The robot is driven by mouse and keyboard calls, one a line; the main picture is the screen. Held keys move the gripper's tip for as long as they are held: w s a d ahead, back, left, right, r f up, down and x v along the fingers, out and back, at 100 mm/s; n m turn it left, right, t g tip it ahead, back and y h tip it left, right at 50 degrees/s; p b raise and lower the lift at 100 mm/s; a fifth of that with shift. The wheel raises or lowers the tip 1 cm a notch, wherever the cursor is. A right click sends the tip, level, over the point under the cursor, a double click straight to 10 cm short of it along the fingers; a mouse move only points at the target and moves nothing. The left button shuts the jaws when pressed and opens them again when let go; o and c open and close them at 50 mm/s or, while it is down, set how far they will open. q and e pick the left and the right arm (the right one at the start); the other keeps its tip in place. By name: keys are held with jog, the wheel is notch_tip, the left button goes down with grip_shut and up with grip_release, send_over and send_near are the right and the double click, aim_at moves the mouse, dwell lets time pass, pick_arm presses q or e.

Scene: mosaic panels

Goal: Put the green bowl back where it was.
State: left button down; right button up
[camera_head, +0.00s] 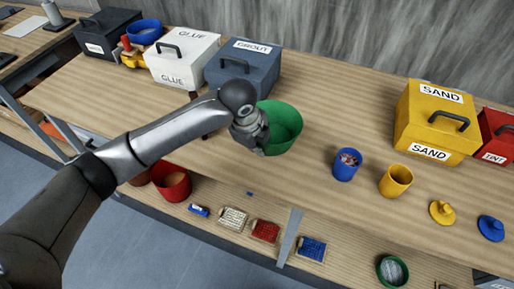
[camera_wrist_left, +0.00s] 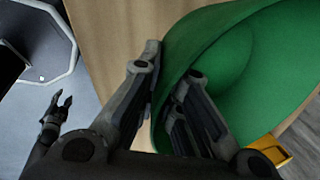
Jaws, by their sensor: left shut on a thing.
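The green bowl (camera_head: 283,125) is at the middle of the workbench, in front of the dark blue-grey GROUT box. My left gripper (camera_head: 258,138) is at the bowl's left side, shut on its rim. In the left wrist view the two fingers (camera_wrist_left: 165,88) lie on either side of the wall of the green bowl (camera_wrist_left: 225,50). I cannot tell if the bowl touches the bench or is held just above it. My right gripper (camera_wrist_left: 58,112) shows small and dark over the floor in the left wrist view, its fingers apart, away from the bowl.
The GROUT box (camera_head: 243,70) and white GLUE box (camera_head: 182,58) stand behind. A blue bowl (camera_head: 145,32) is at the back left. A blue cup (camera_head: 347,164), a yellow cup (camera_head: 395,181) and the SAND box (camera_head: 436,122) stand right. Bench (camera_head: 325,115) between is clear.

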aim_at(257, 160)
pick_arm(q)
jog(key=shift+w+a+f+p, duration=0.1)
jog(key=shift+w+f+p, duration=0.2)
jog(key=shift+w+f, duration=0.85)
notch_tip(257, 160, down, 2)
jog(key=shift+s+f+p, duration=0.15)
jog(key=shift+f+p, duration=0.1)
jog(key=shift+p, duration=0.4)
jog(key=shift+f, duration=0.3)
jog(key=shift+f, duration=0.15)
jog(key=c, duration=1.6)
grip_release()
